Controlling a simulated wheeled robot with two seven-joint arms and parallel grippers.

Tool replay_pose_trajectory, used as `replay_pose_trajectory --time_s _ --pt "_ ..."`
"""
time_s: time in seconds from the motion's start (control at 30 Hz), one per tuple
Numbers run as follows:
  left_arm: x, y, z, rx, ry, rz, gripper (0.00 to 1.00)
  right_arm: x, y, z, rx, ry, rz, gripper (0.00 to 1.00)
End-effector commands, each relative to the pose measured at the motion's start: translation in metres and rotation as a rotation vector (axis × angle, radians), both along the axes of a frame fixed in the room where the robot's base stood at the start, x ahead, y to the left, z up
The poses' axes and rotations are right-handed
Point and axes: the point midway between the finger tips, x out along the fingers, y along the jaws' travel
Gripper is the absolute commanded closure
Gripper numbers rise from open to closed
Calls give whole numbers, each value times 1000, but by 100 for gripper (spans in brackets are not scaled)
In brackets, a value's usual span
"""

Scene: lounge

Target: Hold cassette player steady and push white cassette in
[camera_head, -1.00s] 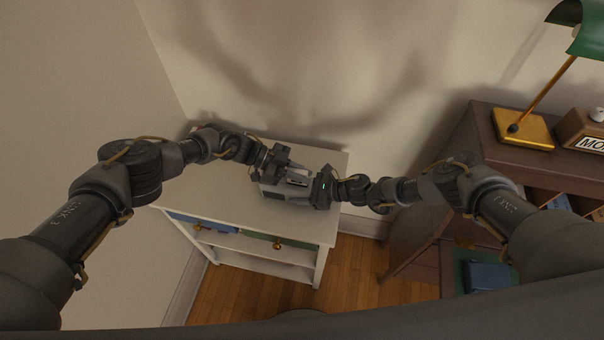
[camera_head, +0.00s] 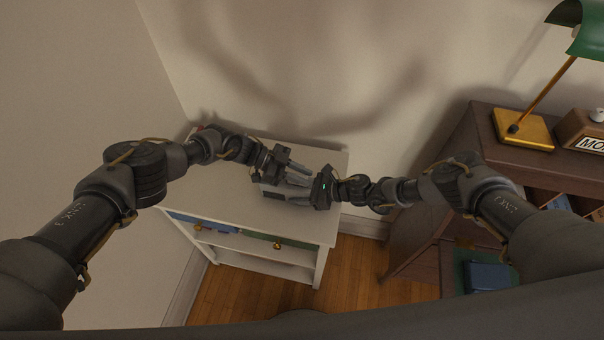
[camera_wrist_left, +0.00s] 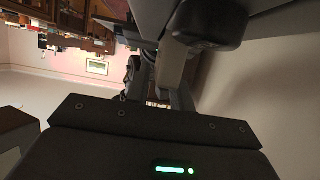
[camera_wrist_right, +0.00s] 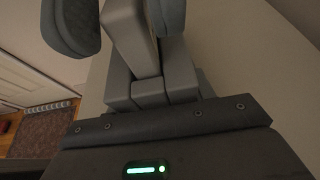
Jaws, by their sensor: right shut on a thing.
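The grey cassette player (camera_head: 272,194) is on the white cabinet top in the head view. Both grippers largely cover it. My left gripper (camera_head: 292,170) is over the player from its left and far side. In the left wrist view one dark finger pad (camera_wrist_left: 207,24) shows close to a grey surface, and the gap between the fingers is hidden. My right gripper (camera_head: 303,184) is at the player's right end and is shut on it. Its finger pads show at the top of the right wrist view (camera_wrist_right: 120,22). I cannot make out the white cassette.
The white cabinet (camera_head: 205,205) has bare top left of the player and open shelves below. A dark wooden desk (camera_head: 420,220) stands at the right with a green-shaded lamp (camera_head: 522,127). A wall is close behind the cabinet.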

Motion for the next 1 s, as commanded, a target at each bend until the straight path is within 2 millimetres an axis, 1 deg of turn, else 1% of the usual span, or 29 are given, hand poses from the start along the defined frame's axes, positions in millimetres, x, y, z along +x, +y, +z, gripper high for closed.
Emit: replay_pose_trajectory --time_s 0.03,0.1,0.13,0.47,1.0 --pt "-1 0 -1 1 1 -1 70 0 1 1 3 -1 2 86" --pt "-1 0 -2 2 2 0 61 0 1 1 4 -1 2 86" --pt "-1 0 -2 2 2 0 59 0 1 1 4 -1 2 86" --pt "0 3 -2 4 2 1 59 0 1 1 5 -2 4 86" --pt "10 33 13 2 1 2 59 0 1 1 3 -2 3 86"
